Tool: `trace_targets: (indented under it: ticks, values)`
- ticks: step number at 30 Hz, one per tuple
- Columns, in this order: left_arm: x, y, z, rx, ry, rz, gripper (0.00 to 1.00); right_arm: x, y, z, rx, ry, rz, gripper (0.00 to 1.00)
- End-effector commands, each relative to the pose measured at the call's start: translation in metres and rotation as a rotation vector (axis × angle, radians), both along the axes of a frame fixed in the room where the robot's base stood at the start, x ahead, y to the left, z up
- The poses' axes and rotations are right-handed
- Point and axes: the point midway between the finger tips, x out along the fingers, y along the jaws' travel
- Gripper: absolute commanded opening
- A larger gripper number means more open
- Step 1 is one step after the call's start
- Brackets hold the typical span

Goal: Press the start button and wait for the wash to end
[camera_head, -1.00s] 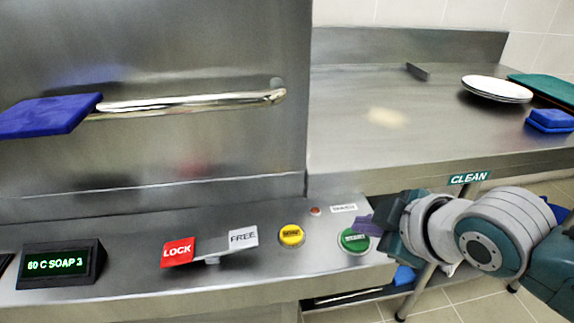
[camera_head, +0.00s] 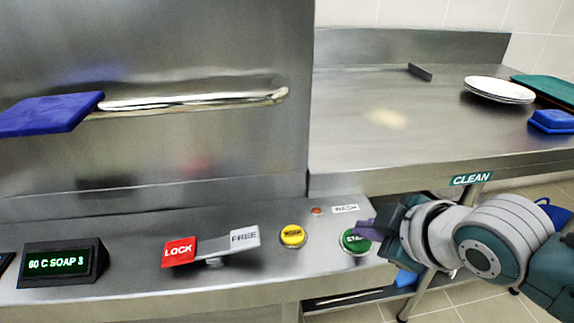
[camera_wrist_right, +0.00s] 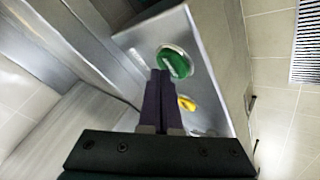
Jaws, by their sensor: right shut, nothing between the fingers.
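The green start button (camera_head: 352,244) is on the right of the steel control ledge, its lettering partly covered by my right gripper (camera_head: 362,229). The right gripper's purple fingers are shut and empty, with their tips at the button. In the right wrist view the shut fingertips (camera_wrist_right: 160,73) overlap the near edge of the green button (camera_wrist_right: 176,62); I cannot tell whether they touch it. A small red lamp (camera_head: 317,211) sits behind the buttons. The display (camera_head: 62,262) reads "60 C SOAP 3". My left gripper is not in view.
A yellow button (camera_head: 293,235) and a rocker with a red LOCK end (camera_head: 179,252) and a FREE end lie left of it. Above is the steel hood with a bar handle (camera_head: 200,101) and a flat blue piece (camera_head: 45,113). Plates (camera_head: 499,89) stand on the CLEAN counter.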

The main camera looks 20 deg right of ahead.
Motion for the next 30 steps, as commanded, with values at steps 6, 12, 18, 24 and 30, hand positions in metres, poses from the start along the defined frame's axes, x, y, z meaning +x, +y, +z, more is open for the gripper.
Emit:
trace_targets:
  ticks: [6, 12, 18, 24, 30]
  values:
    - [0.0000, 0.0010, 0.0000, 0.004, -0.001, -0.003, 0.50, 0.0001, -0.0001, 0.0002, 0.000, 0.000, 0.000, 0.00]
    - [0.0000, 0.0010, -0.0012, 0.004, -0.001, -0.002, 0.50, 0.0002, -0.0001, -0.0018, 0.000, 0.000, 0.000, 0.00]
    - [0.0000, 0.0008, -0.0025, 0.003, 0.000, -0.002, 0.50, 0.0001, -0.0001, -0.0043, 0.000, 0.000, 0.000, 0.00]
    - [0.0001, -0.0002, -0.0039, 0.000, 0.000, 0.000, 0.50, 0.0001, 0.0000, -0.0068, 0.000, 0.000, 0.000, 0.00]
    - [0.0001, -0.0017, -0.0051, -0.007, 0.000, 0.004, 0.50, 0.0001, 0.0001, -0.0092, 0.000, 0.000, 0.000, 0.00]
